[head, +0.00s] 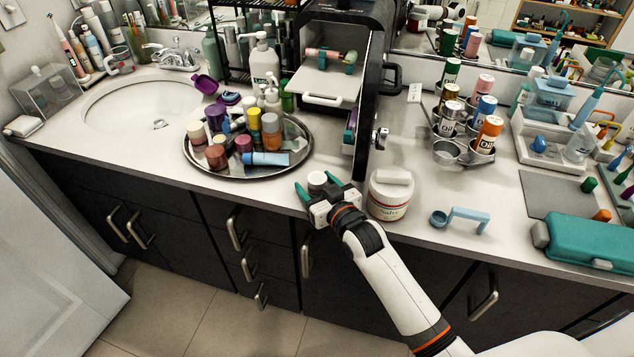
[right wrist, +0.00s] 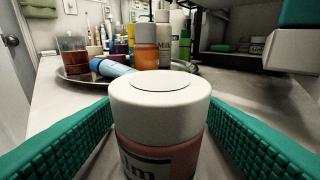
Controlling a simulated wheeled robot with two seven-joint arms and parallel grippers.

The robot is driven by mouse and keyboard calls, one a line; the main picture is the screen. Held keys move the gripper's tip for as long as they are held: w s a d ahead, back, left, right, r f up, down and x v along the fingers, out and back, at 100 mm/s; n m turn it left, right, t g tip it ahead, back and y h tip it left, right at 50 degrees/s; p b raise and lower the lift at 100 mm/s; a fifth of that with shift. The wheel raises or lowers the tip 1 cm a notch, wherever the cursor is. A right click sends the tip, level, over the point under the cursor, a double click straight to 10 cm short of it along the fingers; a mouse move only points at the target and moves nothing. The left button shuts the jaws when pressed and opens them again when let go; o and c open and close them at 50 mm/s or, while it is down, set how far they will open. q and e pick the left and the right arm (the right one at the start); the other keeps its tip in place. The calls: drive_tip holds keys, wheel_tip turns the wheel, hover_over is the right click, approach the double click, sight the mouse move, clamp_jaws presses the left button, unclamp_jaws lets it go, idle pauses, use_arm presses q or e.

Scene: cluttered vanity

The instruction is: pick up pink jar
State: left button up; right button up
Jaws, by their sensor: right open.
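The pink jar (right wrist: 160,125) has a white lid and a pinkish body with a dark-lettered label. It stands upright on the counter near the front edge, and its white lid (head: 317,179) shows in the head view. My right gripper (head: 316,185) is open, with one teal finger on each side of the jar. In the right wrist view a gap shows on the left, and the right finger lies close to the jar. Whether it touches is unclear. The jar's lower part is hidden. My left gripper is not in view.
A round metal tray (head: 200,167) with several bottles and jars is just behind left. A large white tub (head: 389,196) stands close on the right. A black open cabinet (head: 370,100) rises behind. A blue scoop (head: 462,217) lies farther right. The counter front left is clear.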

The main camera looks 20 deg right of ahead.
drive_tip(key=shift+s, duration=0.1)
drive_tip(key=c, duration=1.1)
